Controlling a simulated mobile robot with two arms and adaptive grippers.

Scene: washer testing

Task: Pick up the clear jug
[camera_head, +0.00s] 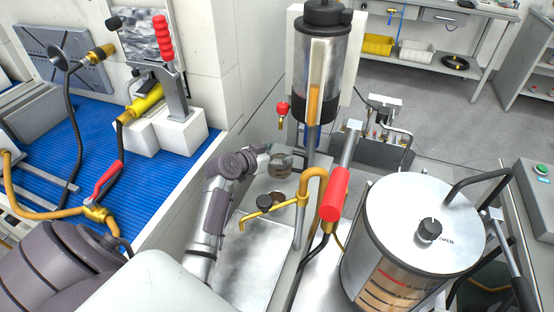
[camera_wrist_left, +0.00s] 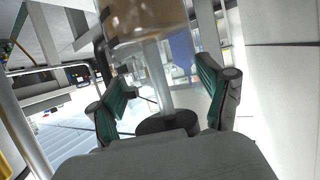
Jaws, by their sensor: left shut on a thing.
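The clear jug (camera_head: 283,161) is a small glass vessel on the left side of the tall cylinder's pole, above the metal sink area. My left gripper (camera_head: 264,152) reaches it from the left and is shut on it; its far finger and the exact contact are partly hidden. In the left wrist view, the two teal-padded fingers of my left gripper (camera_wrist_left: 161,88) stand well apart. The jug's outline is hard to make out there because it is clear. My right gripper is not in view.
The tall cylinder (camera_head: 322,55) stands on a pole (camera_head: 309,150) right behind the jug. A brass tap (camera_head: 314,183) and a red-handled lever (camera_head: 334,195) are close on the right. A large metal drum (camera_head: 415,240) fills the lower right. A blue mat (camera_head: 95,145) lies at left.

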